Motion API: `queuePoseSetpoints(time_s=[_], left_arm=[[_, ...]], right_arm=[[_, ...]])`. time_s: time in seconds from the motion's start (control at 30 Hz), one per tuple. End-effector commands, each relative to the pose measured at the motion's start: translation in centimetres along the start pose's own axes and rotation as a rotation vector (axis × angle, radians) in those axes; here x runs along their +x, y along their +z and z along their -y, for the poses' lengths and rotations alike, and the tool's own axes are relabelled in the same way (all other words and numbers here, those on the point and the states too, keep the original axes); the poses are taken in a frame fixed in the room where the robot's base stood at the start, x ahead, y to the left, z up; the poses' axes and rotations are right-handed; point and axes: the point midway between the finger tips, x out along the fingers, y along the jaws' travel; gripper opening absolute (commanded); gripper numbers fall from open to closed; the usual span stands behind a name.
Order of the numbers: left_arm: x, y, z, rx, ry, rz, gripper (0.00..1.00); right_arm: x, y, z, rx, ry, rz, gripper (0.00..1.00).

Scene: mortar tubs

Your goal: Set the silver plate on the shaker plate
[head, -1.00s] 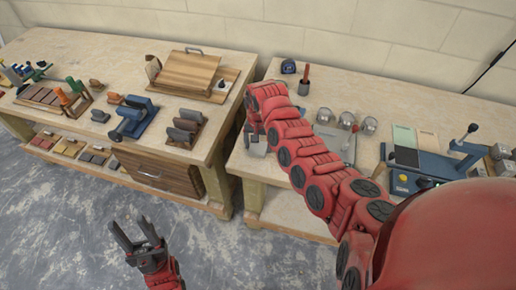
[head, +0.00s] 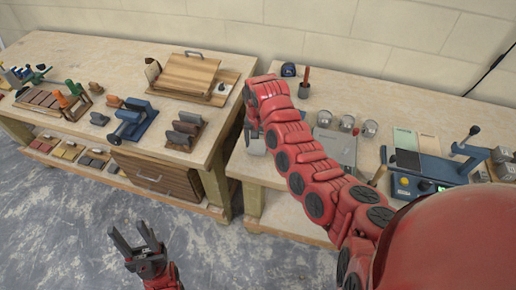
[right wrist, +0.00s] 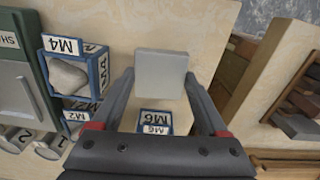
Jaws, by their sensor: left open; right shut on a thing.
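The silver plate (right wrist: 161,75), a pale grey square, sits between the fingertips of my right gripper (right wrist: 160,84) in the right wrist view, and the gripper is shut on it. It is above the bench top. The likely shaker, partly cut off at the left edge, has a grey plate (right wrist: 18,95) in a dark green frame and a label beginning "SH". In the head view its grey plate (head: 338,147) shows beside my right arm. That arm hides most of the right gripper there. My left gripper (head: 134,238) is open and empty above the floor.
A tub marked M4 (right wrist: 75,68) holding a grey lump, and a tub marked M6 (right wrist: 154,122), stand near the right gripper. Silver-topped jars (head: 347,122) stand behind the shaker. A blue press (head: 430,170) is further right. The left bench (head: 70,45) holds tools and wooden racks.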

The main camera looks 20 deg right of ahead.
Motion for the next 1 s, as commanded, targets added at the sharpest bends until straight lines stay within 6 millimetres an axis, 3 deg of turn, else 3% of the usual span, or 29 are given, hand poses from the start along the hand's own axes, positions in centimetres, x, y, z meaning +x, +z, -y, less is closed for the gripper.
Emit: queuePoseSetpoints(time_s=[0.2,0.27,0.57,1.0], left_arm=[[-2.0,0.3,-0.1,0.0,0.0,0.0,0.5],[-1.4,0.2,-0.1,0.0,0.0,0.0,0.5],[-1.5,0.2,-0.1,0.0,0.0,0.0,0.5],[-2.8,0.5,-0.1,0.0,0.0,0.0,0.5]], right_arm=[[-4.5,-0.2,0.1,0.002,-0.004,-0.01,0.1],[-5.7,-0.2,-0.1,0.002,-0.002,-0.003,0.1],[-7.5,-0.2,0.3,-0.028,-0.001,-0.007,0.1],[-14.3,-0.8,2.4,-0.421,0.011,-0.014,0.1]])
